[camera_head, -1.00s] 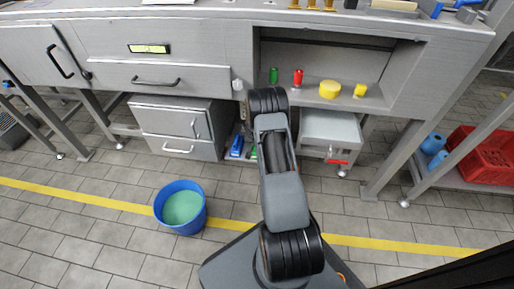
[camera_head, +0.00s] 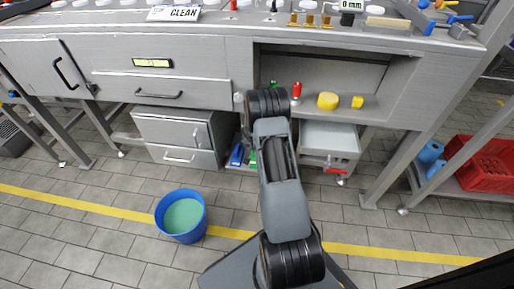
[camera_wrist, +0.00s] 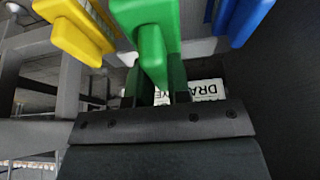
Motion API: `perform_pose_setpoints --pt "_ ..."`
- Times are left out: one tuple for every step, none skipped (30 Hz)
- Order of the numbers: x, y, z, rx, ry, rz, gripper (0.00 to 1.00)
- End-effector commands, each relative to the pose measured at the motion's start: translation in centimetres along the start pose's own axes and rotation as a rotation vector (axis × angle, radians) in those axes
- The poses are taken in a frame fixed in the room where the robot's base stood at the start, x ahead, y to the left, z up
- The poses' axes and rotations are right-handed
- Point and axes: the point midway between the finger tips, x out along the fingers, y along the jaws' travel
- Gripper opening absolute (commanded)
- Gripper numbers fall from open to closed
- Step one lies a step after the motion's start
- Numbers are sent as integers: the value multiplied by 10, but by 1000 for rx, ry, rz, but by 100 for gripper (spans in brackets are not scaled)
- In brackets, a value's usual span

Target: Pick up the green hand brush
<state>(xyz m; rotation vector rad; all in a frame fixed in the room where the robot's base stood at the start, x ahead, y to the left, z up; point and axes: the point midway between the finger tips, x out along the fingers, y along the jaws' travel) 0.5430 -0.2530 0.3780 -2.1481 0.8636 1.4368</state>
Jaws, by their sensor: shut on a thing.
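The green hand brush (camera_wrist: 152,48) is at the top middle of the wrist view, its handle pointing down between my fingers. My gripper (camera_wrist: 161,90) is shut on that handle. A yellow brush-like thing (camera_wrist: 75,35) is on its left and a blue one (camera_wrist: 245,18) on its right, both apart from my fingers. In the head view my arm hides the gripper and most of the brush. A bit of green (camera_head: 252,157) shows beside my arm, low under the counter.
A blue thing (camera_head: 237,155) is left of my arm, under the counter. The grey drawer cabinet (camera_head: 176,130) and a white-topped cabinet (camera_head: 330,138) flank that gap. A blue bucket (camera_head: 181,222) stands on the floor. A label (camera_wrist: 205,91) is behind the gripper.

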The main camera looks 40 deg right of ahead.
Motion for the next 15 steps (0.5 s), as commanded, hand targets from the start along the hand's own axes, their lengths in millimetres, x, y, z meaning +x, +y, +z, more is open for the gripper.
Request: perform_pose_setpoints --pt "-13 -2 1 -2 3 -2 0" --pt "-19 -3 4 -2 3 -2 0" --pt "-28 -4 6 -3 3 -2 0" --pt "-35 -5 8 -1 3 -2 0" --pt "-41 -6 10 -1 3 -2 0" --pt "-50 -7 13 -2 4 -2 0" --pt "-56 -8 16 -2 3 -2 0" --pt "-58 -10 24 -3 2 -2 0" --pt "-64 -11 31 -3 2 -2 0" --pt "-69 -12 35 -4 3 -2 0" --pt "-74 -14 40 -4 3 -3 0" --pt "-80 -16 45 -4 3 -2 0" --pt "-84 -16 50 -2 3 -2 0" --pt "-88 -17 53 -3 3 -2 0" --pt "-93 -19 58 -3 3 -2 0"
